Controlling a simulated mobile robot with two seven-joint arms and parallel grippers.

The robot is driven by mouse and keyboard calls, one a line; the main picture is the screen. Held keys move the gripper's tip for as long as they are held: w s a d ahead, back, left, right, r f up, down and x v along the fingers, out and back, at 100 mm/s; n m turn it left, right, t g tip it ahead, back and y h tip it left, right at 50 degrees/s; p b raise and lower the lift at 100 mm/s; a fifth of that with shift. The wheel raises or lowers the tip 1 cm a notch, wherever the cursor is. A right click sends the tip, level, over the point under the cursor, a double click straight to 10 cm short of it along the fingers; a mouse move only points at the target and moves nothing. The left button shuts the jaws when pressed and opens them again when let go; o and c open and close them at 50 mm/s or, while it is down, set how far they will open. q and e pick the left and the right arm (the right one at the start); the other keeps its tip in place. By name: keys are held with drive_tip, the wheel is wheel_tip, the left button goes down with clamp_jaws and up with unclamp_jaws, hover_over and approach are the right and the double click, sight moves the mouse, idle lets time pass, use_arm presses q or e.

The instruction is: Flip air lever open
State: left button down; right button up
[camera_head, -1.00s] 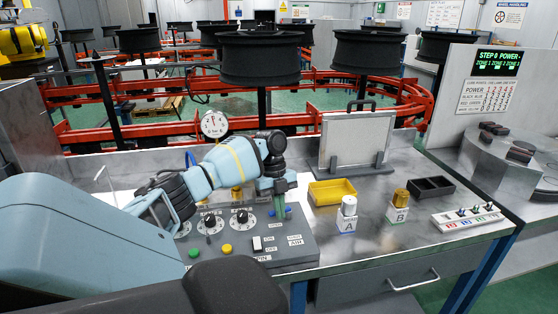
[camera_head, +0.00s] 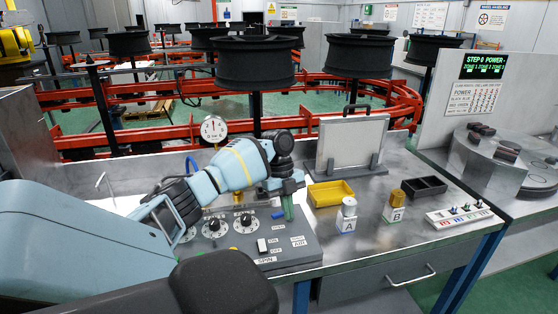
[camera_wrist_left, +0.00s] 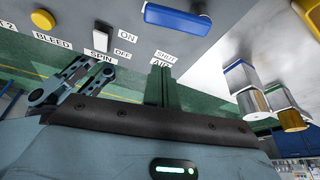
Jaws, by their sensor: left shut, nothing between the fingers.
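The air lever is a blue bar (camera_wrist_left: 178,18) on the grey control panel, above the SHUT and AIR labels in the left wrist view. In the head view a small bit of blue (camera_head: 278,214) shows beside my fingers; the rest is hidden behind them. My left gripper (camera_head: 288,207) points down over the right back part of the panel, close to the lever. Its green fingers (camera_wrist_left: 158,84) are shut with nothing between them. In the wrist view they stand below the bar, apart from it in the picture; contact cannot be told. My right gripper is not in view.
The panel also carries dials (camera_head: 247,223) and a white SPIN switch (camera_head: 262,246). Right of it stand a yellow tray (camera_head: 331,194), cylinders on blocks A (camera_head: 349,208) and B (camera_head: 397,199), and a dark tray (camera_head: 424,187). A framed plate (camera_head: 350,145) stands behind.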

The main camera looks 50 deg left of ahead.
use_arm(q)
drive_tip(key=v, duration=0.7)
drive_tip(key=shift+w+b, duration=0.35)
drive_tip(key=shift+b, duration=0.05)
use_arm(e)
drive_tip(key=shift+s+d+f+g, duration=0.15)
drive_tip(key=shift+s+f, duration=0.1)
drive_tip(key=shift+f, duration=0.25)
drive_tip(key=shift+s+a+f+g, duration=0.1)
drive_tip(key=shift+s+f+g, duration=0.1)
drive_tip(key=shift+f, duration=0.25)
use_arm(q)
drive_tip(key=shift+d, duration=0.1)
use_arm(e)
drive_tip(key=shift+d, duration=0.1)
